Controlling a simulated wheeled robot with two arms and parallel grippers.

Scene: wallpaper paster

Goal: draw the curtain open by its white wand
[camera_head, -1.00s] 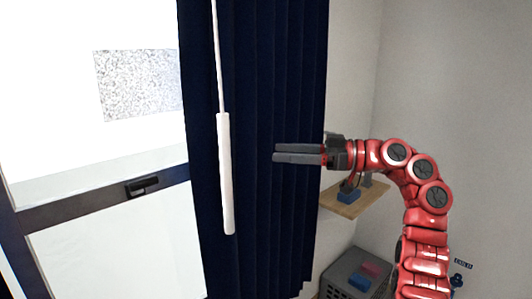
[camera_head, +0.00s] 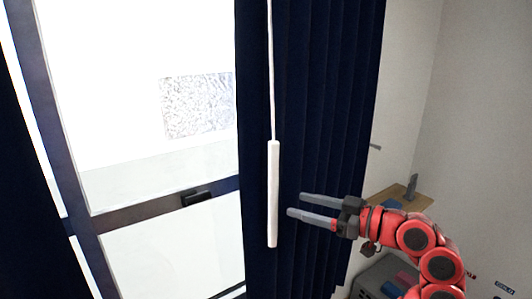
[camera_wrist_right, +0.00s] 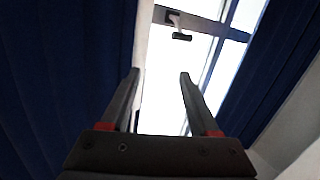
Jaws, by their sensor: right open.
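The white wand (camera_head: 273,195) hangs upright from a thin pale rod in front of the dark blue curtain (camera_head: 330,120) in the head view. My right gripper (camera_head: 296,204) is open and empty, to the right of the wand's lower half and apart from it. Its two fingers point left toward the wand. In the right wrist view the open fingers (camera_wrist_right: 160,76) show with bright window between them and dark blue curtain (camera_wrist_right: 50,80) on the left. I cannot make out the wand in that view. My left gripper is not in view.
A window with a dark frame and a black handle (camera_head: 196,198) lies left of the curtain. Another dark curtain (camera_head: 25,190) hangs at the far left. A wooden shelf (camera_head: 415,200) and a grey crate (camera_head: 368,282) stand behind my right arm.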

